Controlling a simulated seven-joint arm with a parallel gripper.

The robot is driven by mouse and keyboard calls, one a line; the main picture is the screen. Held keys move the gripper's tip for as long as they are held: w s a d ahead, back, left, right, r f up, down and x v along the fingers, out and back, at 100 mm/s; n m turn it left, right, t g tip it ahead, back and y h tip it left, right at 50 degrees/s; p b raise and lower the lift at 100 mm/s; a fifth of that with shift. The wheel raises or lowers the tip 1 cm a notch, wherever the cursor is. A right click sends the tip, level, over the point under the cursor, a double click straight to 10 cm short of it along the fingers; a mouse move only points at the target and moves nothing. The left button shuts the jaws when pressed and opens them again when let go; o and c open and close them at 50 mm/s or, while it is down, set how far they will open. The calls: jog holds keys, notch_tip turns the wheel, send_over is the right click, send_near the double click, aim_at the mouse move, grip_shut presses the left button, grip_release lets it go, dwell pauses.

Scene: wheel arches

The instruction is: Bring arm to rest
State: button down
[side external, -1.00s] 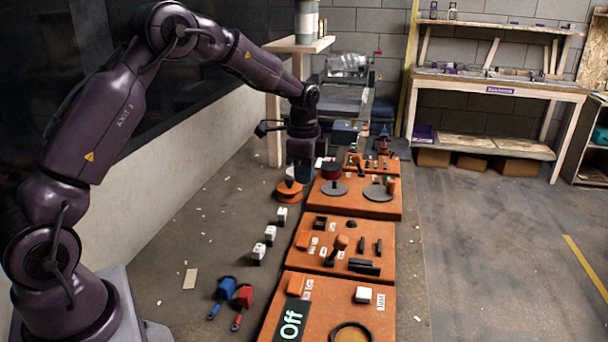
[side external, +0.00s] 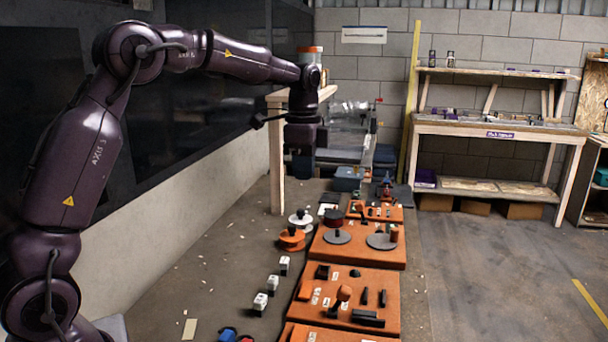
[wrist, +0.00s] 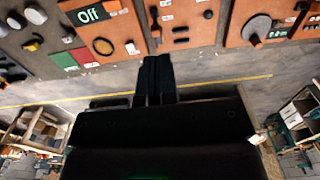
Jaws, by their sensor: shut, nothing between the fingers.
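My gripper (side external: 302,165) hangs pointing down at the end of my dark purple arm, raised well above the work surface in the side view. In the wrist view its two dark fingers (wrist: 154,80) are together with nothing between them. It touches no object. The orange boards lie below it in a row. An orange round part (side external: 292,240) and a white round part (side external: 301,218) stand left of the boards.
Several small white blocks (side external: 272,283) stand left of the boards. A wooden stand (side external: 276,150) with a container (side external: 310,56) on top is close behind my wrist. A workbench (side external: 497,128) stands at the back right. The floor on the right (side external: 480,270) is clear.

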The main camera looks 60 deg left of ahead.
dwell(0.4)
jog(key=s+d+r+n+t, duration=0.1)
jog(key=s+d+n, duration=0.3)
jog(key=s, duration=0.8)
jog(key=s+d+r+n+t, duration=0.1)
jog(key=s+d+n+t, duration=0.3)
jog(key=s+d, duration=0.4)
jog(key=s+n, duration=0.1)
jog(key=s, duration=0.3)
jog(key=shift+s+d+r+t, duration=0.15)
jog(key=shift+s+t, duration=0.1)
jog(key=shift+t, duration=0.05)
